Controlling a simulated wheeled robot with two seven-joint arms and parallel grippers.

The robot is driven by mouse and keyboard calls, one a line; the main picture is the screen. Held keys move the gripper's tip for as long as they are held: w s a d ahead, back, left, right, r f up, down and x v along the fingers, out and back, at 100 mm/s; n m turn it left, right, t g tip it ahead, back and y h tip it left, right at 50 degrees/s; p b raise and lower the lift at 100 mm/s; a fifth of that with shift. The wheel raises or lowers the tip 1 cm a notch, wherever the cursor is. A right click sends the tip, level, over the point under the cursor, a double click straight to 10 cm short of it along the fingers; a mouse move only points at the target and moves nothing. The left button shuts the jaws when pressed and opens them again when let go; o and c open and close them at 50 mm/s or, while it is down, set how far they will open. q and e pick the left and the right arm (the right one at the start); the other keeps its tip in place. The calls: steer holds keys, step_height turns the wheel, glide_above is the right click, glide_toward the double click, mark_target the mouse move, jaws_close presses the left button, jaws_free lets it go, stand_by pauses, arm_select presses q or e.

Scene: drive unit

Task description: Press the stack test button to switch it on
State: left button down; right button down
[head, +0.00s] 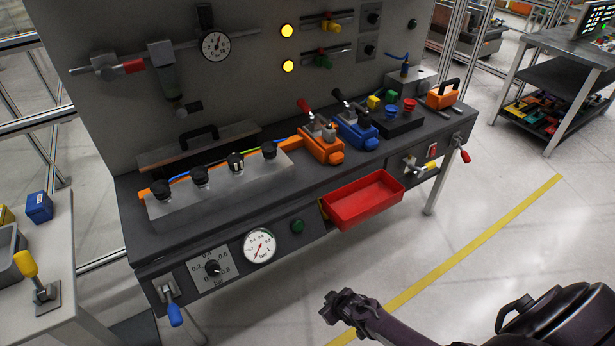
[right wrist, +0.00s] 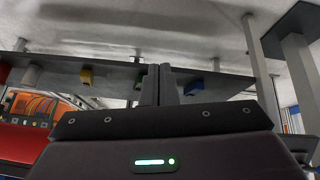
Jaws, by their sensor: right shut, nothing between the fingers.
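No readable label marks the stack test button, so I cannot tell for sure which control it is. A dark green round button (head: 298,226) sits on the front panel of the workbench, right of the white pressure gauge. A small green round piece (head: 412,23) is on the upright back panel. My right gripper (head: 338,305) is over the floor in front of the bench, apart from the panel and below right of the green button in the picture. Its fingers (right wrist: 159,75) are together and empty in the right wrist view. My left gripper is not in view.
A red tray (head: 364,199) juts from the bench front right of the green button. A blue-handled lever (head: 172,306) and a dial (head: 211,267) are at the left, a red-handled valve (head: 464,155) at the right. The floor before the bench is clear.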

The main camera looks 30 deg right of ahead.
steer(key=s+a+f+g, duration=0.1)
steer(key=s+f, duration=0.3)
steer(key=s, duration=0.7)
steer(key=s+a+f+g+b, duration=0.1)
steer(key=s+f, duration=0.4)
steer(key=s, duration=0.7)
steer(key=s+a+f+g+b, duration=0.1)
steer(key=s+a+f+g, duration=0.2)
steer(key=s, duration=0.9)
step_height(320, 180, down, 2)
steer(key=shift+a+f+m, duration=0.2)
steer(key=shift+a+m, duration=0.2)
steer(key=shift+a, duration=0.05)
